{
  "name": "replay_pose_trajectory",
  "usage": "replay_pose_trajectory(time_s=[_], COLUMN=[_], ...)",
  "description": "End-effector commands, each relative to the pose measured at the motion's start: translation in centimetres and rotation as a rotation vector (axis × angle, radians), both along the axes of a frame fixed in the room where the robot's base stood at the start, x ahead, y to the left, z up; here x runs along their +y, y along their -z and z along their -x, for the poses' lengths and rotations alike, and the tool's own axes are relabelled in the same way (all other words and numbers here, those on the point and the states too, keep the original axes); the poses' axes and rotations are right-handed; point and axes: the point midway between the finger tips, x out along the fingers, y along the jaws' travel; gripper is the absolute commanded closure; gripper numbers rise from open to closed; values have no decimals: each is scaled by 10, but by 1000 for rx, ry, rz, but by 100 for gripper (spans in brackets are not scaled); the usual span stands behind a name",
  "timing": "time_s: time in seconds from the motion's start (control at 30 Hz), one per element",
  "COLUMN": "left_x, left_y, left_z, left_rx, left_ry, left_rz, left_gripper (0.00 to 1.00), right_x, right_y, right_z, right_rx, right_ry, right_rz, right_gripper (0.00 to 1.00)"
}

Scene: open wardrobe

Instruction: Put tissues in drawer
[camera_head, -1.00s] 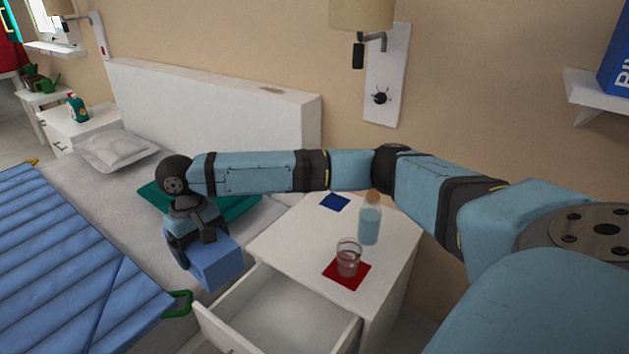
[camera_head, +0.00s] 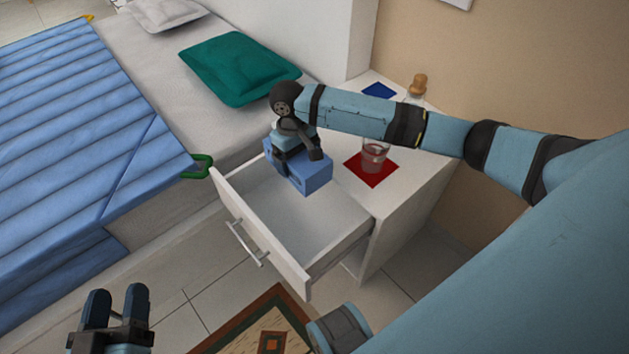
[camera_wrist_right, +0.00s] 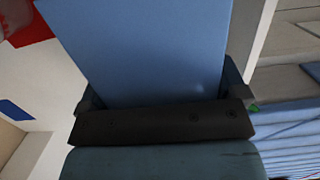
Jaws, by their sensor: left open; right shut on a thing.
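The blue tissue box (camera_head: 311,178) is held in my right gripper (camera_head: 297,168), over the back part of the open drawer (camera_head: 270,248). I cannot tell whether the box touches the drawer floor. In the right wrist view the blue box (camera_wrist_right: 150,50) fills the space between the fingers of my right gripper (camera_wrist_right: 165,100). The drawer is pulled out from the white nightstand (camera_head: 410,212), and its visible floor is bare. My left gripper (camera_head: 117,308) is open and empty, low at the left in front of the drawer.
A glass (camera_head: 375,157) stands on a red mat (camera_head: 368,173) on the nightstand, close to my right arm. A corked bottle (camera_head: 417,88) and a blue mat (camera_head: 379,91) are behind. The bed (camera_head: 165,75) with a green pillow (camera_head: 240,67) lies left. A patterned rug (camera_head: 262,328) is on the floor.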

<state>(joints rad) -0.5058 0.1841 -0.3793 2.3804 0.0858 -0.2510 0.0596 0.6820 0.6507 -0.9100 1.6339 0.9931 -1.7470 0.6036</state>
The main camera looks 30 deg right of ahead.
Motion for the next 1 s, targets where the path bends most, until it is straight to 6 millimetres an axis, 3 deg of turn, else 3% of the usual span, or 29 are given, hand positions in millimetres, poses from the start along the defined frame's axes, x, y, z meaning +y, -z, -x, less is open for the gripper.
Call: replay_pose_trajectory(time_s=[0.17, 0.3, 0.6, 0.87, 1.0], left_x=[-7, -12, -16, -17, -18], left_y=[-16, -25, 23, 39, 56], left_z=[1, 4, 0, 0, 0], left_rx=[-86, -145, 1, 54, 97], left_ry=[21, 45, 84, 100, 115], left_rz=[57, 102, 36, 10, -12], left_gripper=[45, 45, 45, 45, 45], right_x=[-2, -2, -2, -2, -2], right_y=[34, 73, 146, 170, 194], right_z=[2, 3, 2, 2, 2], right_rx=[3, 4, 2, 1, 2], right_ry=[-4, -3, -4, -4, -3], right_rz=[3, 3, 3, 2, 3], right_gripper=[41, 41, 41, 41, 41])
